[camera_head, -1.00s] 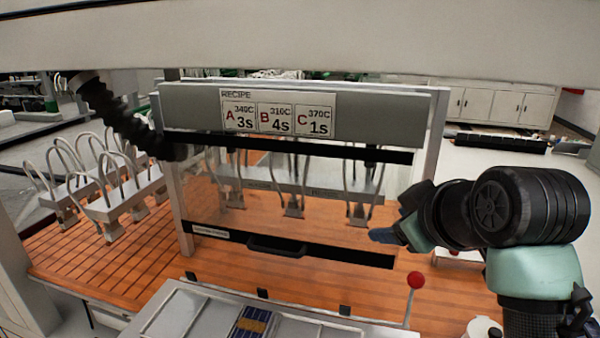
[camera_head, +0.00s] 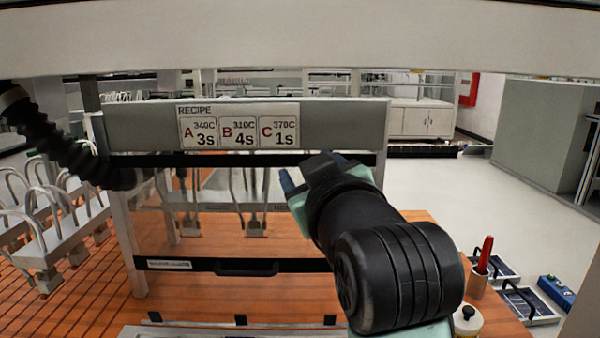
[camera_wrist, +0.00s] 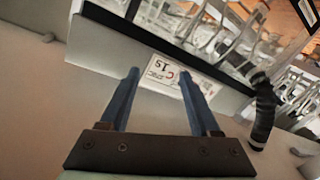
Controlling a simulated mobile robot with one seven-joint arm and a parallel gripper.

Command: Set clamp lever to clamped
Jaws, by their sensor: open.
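The clamp lever does not show in either current view; my arm covers part of the bench front where it could stand. My gripper (camera_head: 313,170) is raised in front of the right end of the recipe panel. Its two blue fingers are apart with nothing between them, as the wrist view also shows (camera_wrist: 159,76). In the wrist view the recipe card (camera_wrist: 178,77) appears upside down beyond the fingertips.
The grey panel with the recipe card (camera_head: 239,126) stands above a clear guard with a dark handle (camera_head: 247,268). A black hose (camera_head: 60,144) hangs at left. A red-handled tool (camera_head: 485,255) stands in a holder at right. Open floor lies behind it.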

